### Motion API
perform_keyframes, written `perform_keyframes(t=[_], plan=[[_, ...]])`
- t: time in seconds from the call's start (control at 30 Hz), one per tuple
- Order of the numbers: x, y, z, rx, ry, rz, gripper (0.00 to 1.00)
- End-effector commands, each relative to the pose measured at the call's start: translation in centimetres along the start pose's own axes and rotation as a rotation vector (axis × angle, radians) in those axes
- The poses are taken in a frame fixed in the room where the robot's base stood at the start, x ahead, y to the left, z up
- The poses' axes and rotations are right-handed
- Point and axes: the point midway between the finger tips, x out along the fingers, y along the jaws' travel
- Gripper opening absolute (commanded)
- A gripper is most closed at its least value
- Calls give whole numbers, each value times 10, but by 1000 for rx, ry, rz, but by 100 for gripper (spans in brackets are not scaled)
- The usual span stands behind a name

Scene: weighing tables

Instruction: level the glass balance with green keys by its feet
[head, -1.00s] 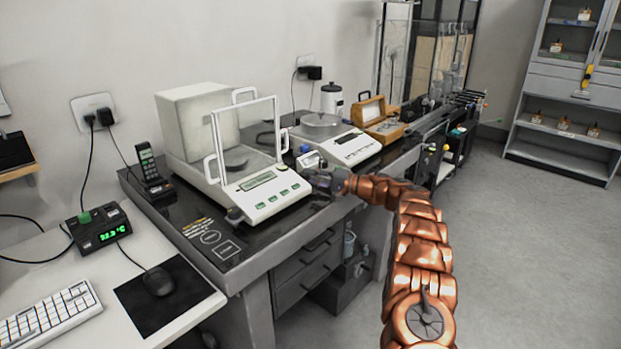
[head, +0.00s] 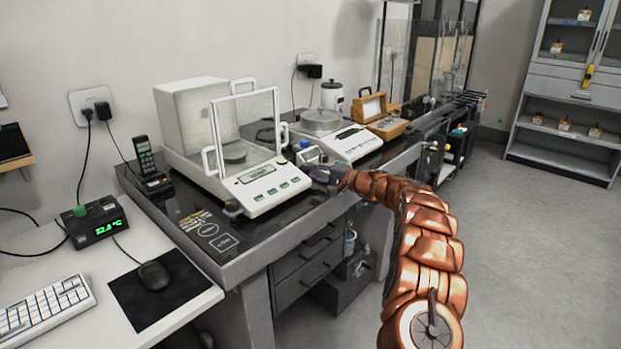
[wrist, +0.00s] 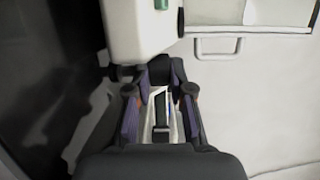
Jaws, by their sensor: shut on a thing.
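The glass balance (head: 262,185) is a white body with a glass draft shield, a display and several green keys (head: 271,189) on its sloped front. It stands on the dark weighing table (head: 190,222). A dark round foot (head: 233,209) shows under its front left corner. My gripper (head: 317,172) is at its front right corner, low by the table top. In the wrist view my gripper (wrist: 159,76) is shut at the underside of the balance's corner (wrist: 140,35). The foot there is largely hidden between the fingertips. One green key (wrist: 162,4) shows at the top edge.
A small white-and-grey device (head: 311,154) stands close behind my gripper. A second balance (head: 347,143) with a round pan and a wooden box (head: 383,122) stand further right. A phone (head: 146,160) in its cradle is at the left. The floor at right is clear.

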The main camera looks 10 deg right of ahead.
Motion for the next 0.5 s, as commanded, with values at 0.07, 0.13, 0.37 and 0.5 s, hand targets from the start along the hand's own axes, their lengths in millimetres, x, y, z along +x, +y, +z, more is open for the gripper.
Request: perform_keyframes(t=[0.07, 0.13, 0.37, 0.5], plan=[[0, 2, -1, -2, 25, -4, 0], [-1, 1, -1, -3, 44, -4, 0], [-1, 2, 0, -1, 105, -5, 0], [-1, 0, 2, -3, 143, -7, 0]])
